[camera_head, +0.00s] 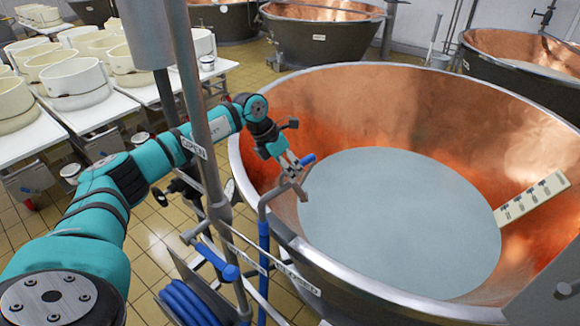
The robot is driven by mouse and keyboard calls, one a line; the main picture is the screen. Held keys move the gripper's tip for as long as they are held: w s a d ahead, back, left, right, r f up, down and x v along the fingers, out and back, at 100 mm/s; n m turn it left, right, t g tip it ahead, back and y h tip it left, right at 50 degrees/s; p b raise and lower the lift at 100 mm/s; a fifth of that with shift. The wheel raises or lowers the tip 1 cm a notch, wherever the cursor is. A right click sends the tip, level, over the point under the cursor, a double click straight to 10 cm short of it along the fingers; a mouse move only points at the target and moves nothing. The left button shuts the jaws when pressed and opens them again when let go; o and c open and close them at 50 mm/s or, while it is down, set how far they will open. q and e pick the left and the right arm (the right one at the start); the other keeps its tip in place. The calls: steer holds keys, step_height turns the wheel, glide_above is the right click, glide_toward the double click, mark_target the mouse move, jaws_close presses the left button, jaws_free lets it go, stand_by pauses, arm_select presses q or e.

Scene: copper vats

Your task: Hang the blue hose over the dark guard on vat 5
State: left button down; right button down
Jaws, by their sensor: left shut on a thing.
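The blue hose (263,262) hangs along the near-left outside of the large copper vat (400,95), with more of it coiled (188,302) at the bottom. A bent metal pipe (270,197) with a blue end (308,160) rises above it at the vat's rim. My left gripper (297,179) is over the vat's left inner side, its fingers shut at the upper end of this pipe and hose. The exact grip is too small to make out. I cannot make out the dark guard or a number 5. My right gripper is out of view.
The vat holds pale liquid (395,220), with a white marked strip (532,200) leaning at its right. A steel post (192,100) stands before my left arm. White tables (95,108) with tubs stand at left, and other copper vats (322,30) stand behind.

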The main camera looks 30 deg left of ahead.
arm_select(q)
step_height(320, 180, down, 13)
steer(key=b, duration=0.8)
steer(key=shift+f, duration=0.1)
steer(key=shift+f+b, duration=0.25)
steer(key=shift+b, duration=0.15)
steer(key=shift+s+f, duration=0.1)
stand_by(0.4)
steer(key=c, duration=1.2)
jaws_free()
steer(key=shift+f, duration=0.1)
steer(key=v, duration=1.2)
